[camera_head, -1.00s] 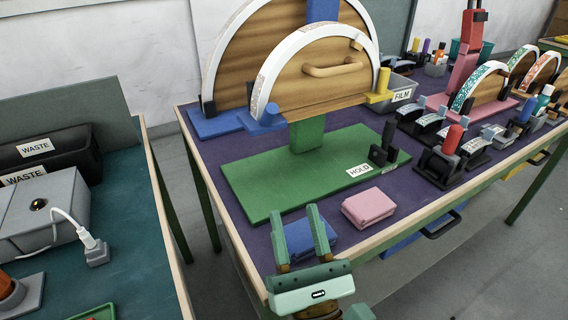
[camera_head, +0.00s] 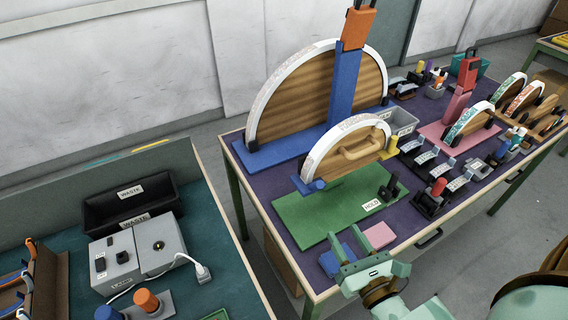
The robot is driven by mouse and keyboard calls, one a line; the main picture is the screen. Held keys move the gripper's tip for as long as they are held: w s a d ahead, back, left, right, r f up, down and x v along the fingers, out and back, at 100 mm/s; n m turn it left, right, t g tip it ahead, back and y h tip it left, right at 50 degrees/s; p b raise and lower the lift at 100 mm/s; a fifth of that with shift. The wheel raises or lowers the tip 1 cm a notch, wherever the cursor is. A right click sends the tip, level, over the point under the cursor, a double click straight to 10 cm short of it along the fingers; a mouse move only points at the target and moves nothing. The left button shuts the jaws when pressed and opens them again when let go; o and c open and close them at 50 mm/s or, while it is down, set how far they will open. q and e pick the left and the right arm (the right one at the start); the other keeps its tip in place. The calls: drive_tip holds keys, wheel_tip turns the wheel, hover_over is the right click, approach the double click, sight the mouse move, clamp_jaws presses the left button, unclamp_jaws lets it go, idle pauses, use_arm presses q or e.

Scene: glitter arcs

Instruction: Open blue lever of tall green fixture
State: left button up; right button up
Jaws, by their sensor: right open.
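The tall green fixture stands on a green base plate (camera_head: 300,222) with a HOLD label on the purple table. It carries a white-rimmed wooden half-disc (camera_head: 350,153) with a wooden handle. Its blue lever (camera_head: 313,187) shows at the half-disc's lower left end; a yellow lever (camera_head: 392,147) shows at the right end. The column under the half-disc is mostly hidden. My right gripper (camera_head: 347,246) is open and empty by the table's front edge, beside a blue block (camera_head: 330,263) and a pink block (camera_head: 379,236), apart from the blue lever. My left gripper is out of view.
A larger half-disc on a blue fixture (camera_head: 346,85) stands close behind. Small clamps, including a red-topped one (camera_head: 438,187), and a red fixture (camera_head: 456,106) stand to the right. A teal bench at left holds a WASTE bin (camera_head: 130,200) and a grey box (camera_head: 158,247).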

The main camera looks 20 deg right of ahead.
sight(317, 185)
drive_tip(key=shift+m, duration=0.3)
drive_tip(key=w, duration=0.5)
drive_tip(key=w+d, duration=0.1)
drive_tip(key=w, duration=1)
drive_tip(key=shift+w+d+f, duration=0.1)
drive_tip(key=shift+d, duration=0.2)
